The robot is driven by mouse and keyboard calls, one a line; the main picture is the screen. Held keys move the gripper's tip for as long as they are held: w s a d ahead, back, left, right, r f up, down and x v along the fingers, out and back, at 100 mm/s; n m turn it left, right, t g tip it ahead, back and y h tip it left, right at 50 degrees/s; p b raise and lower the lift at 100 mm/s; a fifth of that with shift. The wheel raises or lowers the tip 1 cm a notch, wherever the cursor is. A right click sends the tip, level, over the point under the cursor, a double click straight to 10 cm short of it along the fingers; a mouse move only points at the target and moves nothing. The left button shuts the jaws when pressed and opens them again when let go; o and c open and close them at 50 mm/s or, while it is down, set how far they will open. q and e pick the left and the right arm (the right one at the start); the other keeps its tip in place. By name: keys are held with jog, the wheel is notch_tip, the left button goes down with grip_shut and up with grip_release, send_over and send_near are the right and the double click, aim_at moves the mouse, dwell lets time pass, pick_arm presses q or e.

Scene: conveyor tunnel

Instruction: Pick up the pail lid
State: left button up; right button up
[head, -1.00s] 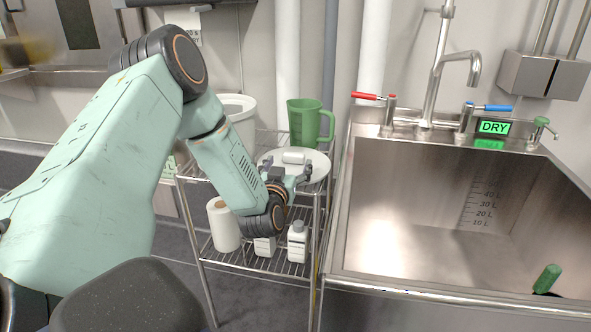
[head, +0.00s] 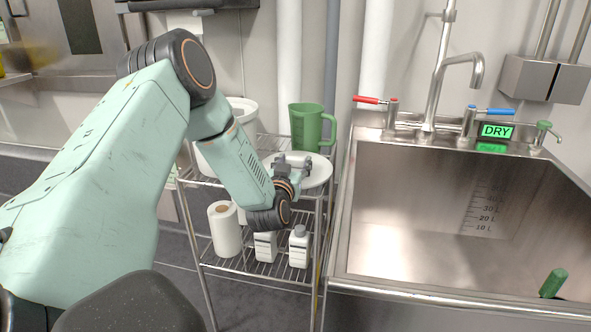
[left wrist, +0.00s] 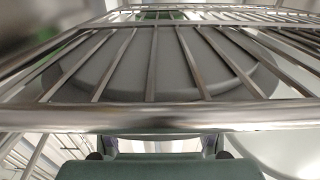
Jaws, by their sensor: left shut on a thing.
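The pail lid (head: 320,174) is a round white disc with a raised handle on top. It is over the top shelf of the wire rack in the head view. My left gripper (head: 293,164) is shut at the handle, which its fingers mostly hide. In the left wrist view, a round grey underside, apparently the lid's (left wrist: 170,65), shows through the wires of the shelf. Whether the lid touches the wires is not clear. A white pail (head: 243,110) stands behind my left forearm, partly hidden. My right gripper is not in view.
A green jug (head: 308,128) stands close behind the lid. A steel sink (head: 400,255) with taps and a "DRY" display (head: 496,131) is at the right.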

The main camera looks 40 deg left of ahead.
pick_arm(q)
jog(key=c, duration=0.3)
jog(key=shift+r, duration=0.1)
jog(key=shift+r+p, duration=0.5)
jog(key=shift+r, duration=0.1)
jog(key=shift+s+d+r+p, duration=0.1)
jog(key=shift+s+r+p, duration=0.1)
jog(key=shift+r+p, duration=0.35)
jog(key=shift+s+d+r+p, duration=0.15)
jog(key=shift+r+p, duration=0.2)
jog(key=shift+r, duration=0.25)
jog(key=shift+p+v, duration=1.95)
jog(key=shift+v, duration=6.6)
